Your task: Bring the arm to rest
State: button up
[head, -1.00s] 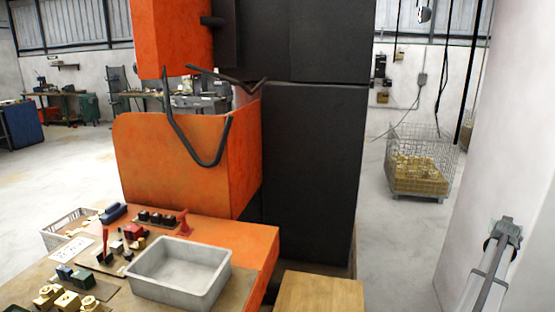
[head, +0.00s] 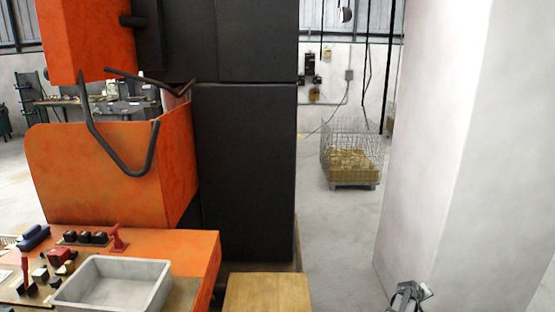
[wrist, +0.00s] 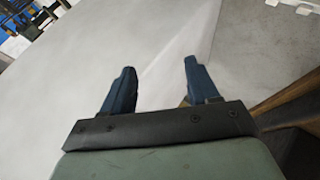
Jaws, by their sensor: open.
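My gripper (wrist: 158,75) shows in the wrist view with its two dark blue fingers apart and nothing between them. Beyond the fingers is pale, bare floor. In the head view only a small grey part of my arm (head: 408,298) shows at the bottom edge, right of centre. The fingers are out of sight there.
An orange and black machine (head: 100,170) stands at left. A grey tray (head: 112,284) sits on its orange table. A wooden block (head: 266,293) is at bottom centre. A wire cage (head: 352,155) with brass parts stands behind. A white pillar (head: 445,150) fills the right.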

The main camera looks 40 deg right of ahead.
jog(key=w+a+f+n+g, duration=0.1)
jog(key=a+f+n+g, duration=0.1)
jog(key=a+f+n, duration=0.65)
jog(key=a+f+n+g, duration=0.25)
jog(key=a+f, duration=0.65)
jog(key=a, duration=0.7)
jog(key=w+a+f+t+y, duration=0.1)
jog(key=w+a+f, duration=0.15)
jog(key=a, duration=0.35)
jog(key=w+a+f+y, duration=0.1)
jog(key=w+a, duration=0.3)
jog(key=a, duration=0.2)
jog(key=w+a+f+t+y, duration=0.1)
jog(key=w+a, duration=0.2)
jog(key=a, duration=0.4)
jog(key=w+a+f+m+g+y, duration=0.1)
jog(key=w+a+y, duration=0.1)
jog(key=a, duration=1.1)
jog(key=w+a+f+m+y, duration=0.1)
jog(key=a+m+y, duration=0.1)
jog(key=a, duration=1.1)
jog(key=s+a+r+g+y, duration=0.1)
jog(key=s+a, duration=0.3)
jog(key=a, duration=0.9)
jog(key=shift+a+r+m+g+y, duration=0.25)
jog(key=shift+m+g+y, duration=0.15)
jog(key=shift+y, duration=0.4)
